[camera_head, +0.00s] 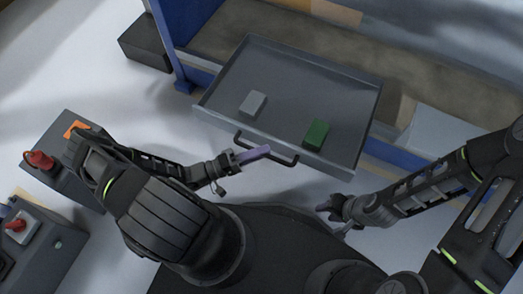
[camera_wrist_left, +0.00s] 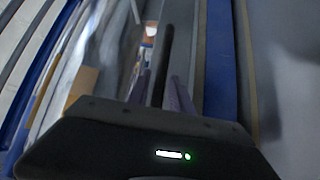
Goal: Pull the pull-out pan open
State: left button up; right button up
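The grey pull-out pan (camera_head: 290,75) is a shallow tray that sticks out past the blue frame in the head view. A dark bar handle (camera_head: 280,160) runs along its front edge; it also shows in the left wrist view (camera_wrist_left: 167,55). My left gripper (camera_head: 254,153) is at this handle. In the left wrist view its purple fingers (camera_wrist_left: 162,92) stand close together on either side of the bar and look shut on it; the contact is partly hidden. My right gripper (camera_head: 328,207) is away from the pan, lower right; its finger opening is too small to tell.
A light grey block (camera_head: 253,104) and a green block (camera_head: 317,134) lie in the pan. The blue frame (camera_head: 205,66) stands behind and beside it. Control boxes with red knobs (camera_head: 40,160) are at the left. My base is close in front of the pan, with little floor between.

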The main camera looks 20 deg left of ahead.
pick_arm(q)
jog(key=shift+o, duration=0.8)
jog(key=shift+a, duration=0.1)
jog(key=v, duration=0.7)
jog(key=shift+s+a+p, duration=0.25)
jog(key=shift+s+p, duration=0.05)
